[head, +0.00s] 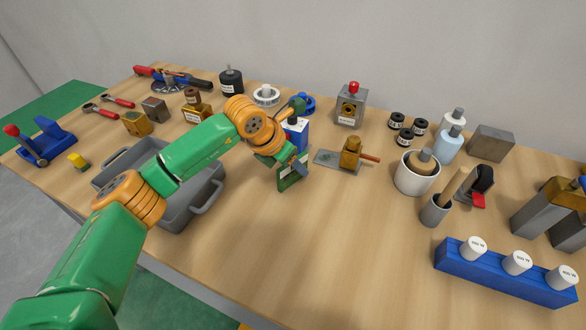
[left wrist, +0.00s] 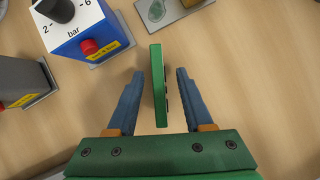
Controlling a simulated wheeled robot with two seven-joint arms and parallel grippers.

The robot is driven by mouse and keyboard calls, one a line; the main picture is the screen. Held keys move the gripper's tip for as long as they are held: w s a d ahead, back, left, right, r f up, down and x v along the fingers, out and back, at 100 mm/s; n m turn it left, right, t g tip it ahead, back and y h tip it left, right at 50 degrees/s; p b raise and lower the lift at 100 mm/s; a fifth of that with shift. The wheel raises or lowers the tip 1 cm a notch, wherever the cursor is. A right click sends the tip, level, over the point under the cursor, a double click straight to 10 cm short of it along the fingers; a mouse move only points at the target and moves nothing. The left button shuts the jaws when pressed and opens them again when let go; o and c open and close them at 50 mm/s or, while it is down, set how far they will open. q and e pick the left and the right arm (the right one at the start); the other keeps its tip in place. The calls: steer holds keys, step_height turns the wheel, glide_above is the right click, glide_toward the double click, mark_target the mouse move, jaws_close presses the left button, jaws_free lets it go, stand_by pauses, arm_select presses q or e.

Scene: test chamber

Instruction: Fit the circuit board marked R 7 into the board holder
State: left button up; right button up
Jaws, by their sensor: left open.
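A thin green circuit board (head: 293,178) stands on edge near the middle of the table, just below my left gripper (head: 297,164) in the head view. In the left wrist view the board (left wrist: 158,92) is between the two blue fingers of my left gripper (left wrist: 160,74). The fingers are open, with a gap on each side of the board. I cannot tell which thing is the board holder. My right gripper is not in view.
A blue box with a red button (left wrist: 85,30) stands close to the left finger. A grey plate (head: 325,158) with a brass fixture (head: 350,153) is right of the board. A grey tray (head: 205,190) lies left. A blue rack (head: 500,272) is front right; the front middle is clear.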

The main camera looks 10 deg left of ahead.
arm_select(q)
steer(key=shift+a, duration=0.1)
jaws_close()
